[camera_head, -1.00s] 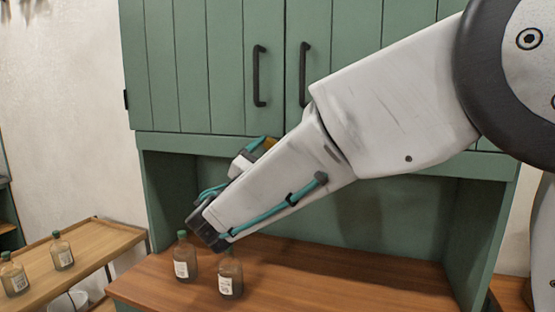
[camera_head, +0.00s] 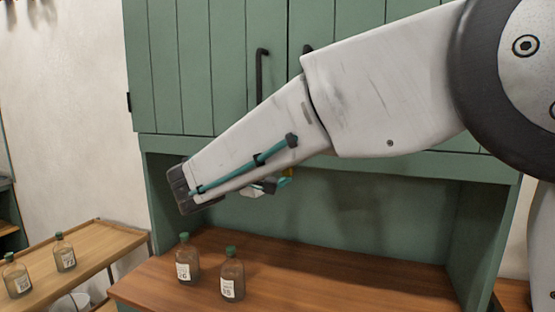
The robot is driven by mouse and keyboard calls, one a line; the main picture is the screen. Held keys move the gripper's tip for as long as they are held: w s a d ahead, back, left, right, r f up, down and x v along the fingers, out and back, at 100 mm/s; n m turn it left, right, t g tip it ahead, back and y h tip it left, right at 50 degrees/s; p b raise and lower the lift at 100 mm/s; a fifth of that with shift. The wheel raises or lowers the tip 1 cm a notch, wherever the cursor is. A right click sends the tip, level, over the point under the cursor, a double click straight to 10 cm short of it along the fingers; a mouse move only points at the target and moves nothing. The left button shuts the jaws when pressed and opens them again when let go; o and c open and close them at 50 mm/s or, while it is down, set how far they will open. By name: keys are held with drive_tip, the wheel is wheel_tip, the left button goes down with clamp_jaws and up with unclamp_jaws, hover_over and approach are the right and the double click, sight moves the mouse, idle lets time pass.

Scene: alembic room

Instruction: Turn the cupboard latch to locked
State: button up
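The green cupboard (camera_head: 180,70) fills the upper middle of the head view, with both plank doors appearing shut. One black bar handle (camera_head: 261,78) shows on the left door. The top of a second handle (camera_head: 307,48) shows by the seam, the rest hidden behind my arm. I cannot make out a latch; my arm covers part of the doors and lower rail. My gripper (camera_head: 272,186) is mostly hidden behind my forearm. Only a small white and yellow part shows below it, in front of the open niche; its fingers cannot be seen.
Two brown bottles with green caps (camera_head: 187,262) (camera_head: 232,277) stand on the wooden counter (camera_head: 340,275) under the cupboard. A wooden side table (camera_head: 95,250) at left holds two more bottles (camera_head: 64,254) (camera_head: 15,278). The counter's right part is clear.

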drive_tip(key=shift+m, duration=0.6)
drive_tip(key=o, duration=0.7)
drive_tip(key=v, duration=0.8)
drive_tip(key=shift+r, duration=0.25)
